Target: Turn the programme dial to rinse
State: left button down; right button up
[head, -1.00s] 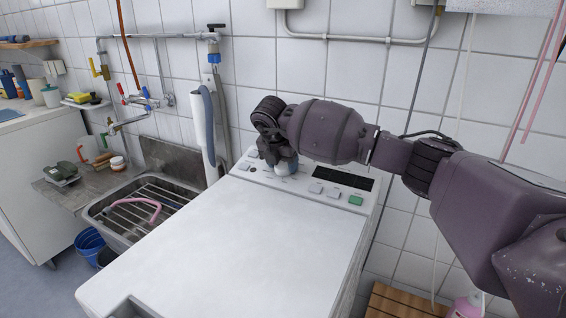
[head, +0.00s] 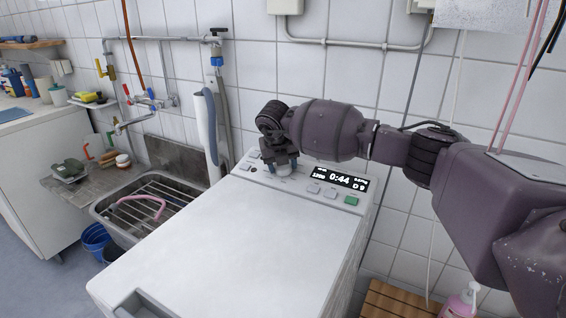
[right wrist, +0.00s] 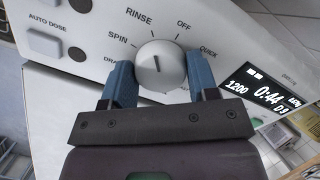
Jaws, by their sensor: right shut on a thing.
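The white programme dial (right wrist: 160,66) sits on the washing machine's control panel (right wrist: 92,45). In the right wrist view its dark mark points up and slightly left, towards RINSE; the exact alignment is hard to tell. SPIN lies further left, OFF to the upper right, QUICK to the right. My right gripper (right wrist: 161,78) is shut on the dial, a blue finger on each side. In the head view my right gripper (head: 282,165) reaches down at the panel and hides most of the dial. The display (head: 340,180) is lit and reads 0:44. My left gripper is out of view.
The white top-loading machine (head: 225,238) has a clear lid. Panel buttons, including a green one (head: 351,200), lie right of the dial. A metal sink (head: 150,205) stands left, and a tiled wall (head: 330,75) rises close behind.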

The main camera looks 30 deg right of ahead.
aim_at(279, 180)
jog(key=shift+f+n, duration=0.1)
jog(key=shift+n, duration=0.2)
jog(key=o, duration=0.9)
jog(key=shift+s+a+r, duration=0.1)
jog(key=shift+a+r, duration=0.05)
jog(key=shift+r, duration=0.55)
jog(key=p+v, duration=0.2)
jog(key=v, duration=0.4)
jog(key=shift+s, duration=0.15)
